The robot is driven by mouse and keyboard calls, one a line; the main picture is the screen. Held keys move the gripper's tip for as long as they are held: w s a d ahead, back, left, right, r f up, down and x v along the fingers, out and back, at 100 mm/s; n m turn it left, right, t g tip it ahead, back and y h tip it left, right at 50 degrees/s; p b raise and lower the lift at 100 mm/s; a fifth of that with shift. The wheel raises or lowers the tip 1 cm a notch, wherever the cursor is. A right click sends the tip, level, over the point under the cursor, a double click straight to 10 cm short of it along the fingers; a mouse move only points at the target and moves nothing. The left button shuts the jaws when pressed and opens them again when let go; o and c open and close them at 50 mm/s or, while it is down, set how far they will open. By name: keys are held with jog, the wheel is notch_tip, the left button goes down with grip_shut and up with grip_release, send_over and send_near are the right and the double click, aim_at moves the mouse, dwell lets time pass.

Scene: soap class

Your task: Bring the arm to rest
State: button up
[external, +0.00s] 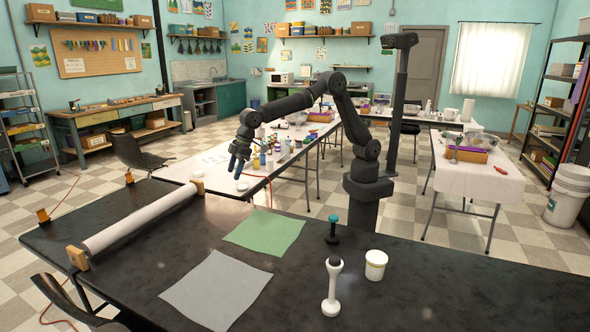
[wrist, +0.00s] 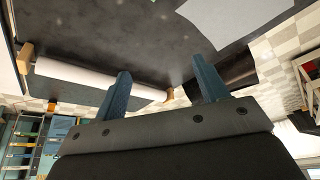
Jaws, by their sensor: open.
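My gripper (external: 238,165) hangs at the end of my bent arm, above the far side of the black table (external: 430,290) in the external view. Its two blue fingers point down and are apart. In the wrist view my gripper (wrist: 165,85) also shows its fingers spread wide with nothing between them. My arm is raised and folded, and its fingertips appear clear of the tabletop.
On the black table lie a paper roll (external: 142,220) on wooden holders, a grey sheet (external: 216,291) and a green sheet (external: 264,231). A pole stands behind my arm.

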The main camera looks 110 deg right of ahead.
jog(key=d+m, duration=0.2)
jog(key=d, duration=0.9)
jog(key=shift+d+h, duration=0.15)
jog(key=shift+h, duration=0.25)
jog(key=shift+w, duration=0.1)
